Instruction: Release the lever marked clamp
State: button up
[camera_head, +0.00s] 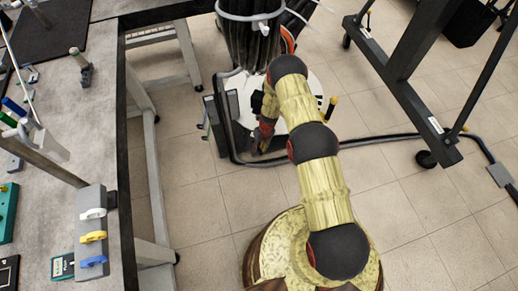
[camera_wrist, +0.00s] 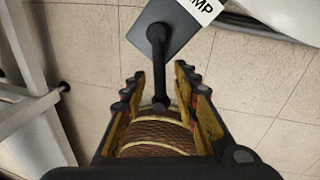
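The dark lever (camera_wrist: 158,70) runs from a round pivot on a dark square plate (camera_wrist: 175,28) down toward my gripper in the wrist view. A white label (camera_wrist: 203,8) on the plate shows the letters "MP"; the rest is cut off. My gripper (camera_wrist: 160,78) is open, with one finger on each side of the lever's lower end. Gaps show between the lever and both fingers. A brown ribbed, yellow-banded surface lies behind the lever end, between the fingers. In the head view my gripper (camera_head: 263,138) is low beside a dark upright panel (camera_head: 215,125), partly hidden by my arm.
A workbench (camera_head: 50,100) fills the left, with a block of white, yellow and blue hooks (camera_head: 92,236). A white round surface (camera_head: 312,88) and a dark cable bundle (camera_head: 252,40) stand behind my gripper. A black cable (camera_head: 385,138) crosses the floor toward a wheeled frame (camera_head: 405,75).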

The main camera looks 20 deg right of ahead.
jog(key=c, duration=0.4)
jog(key=c, duration=0.3)
grip_shut()
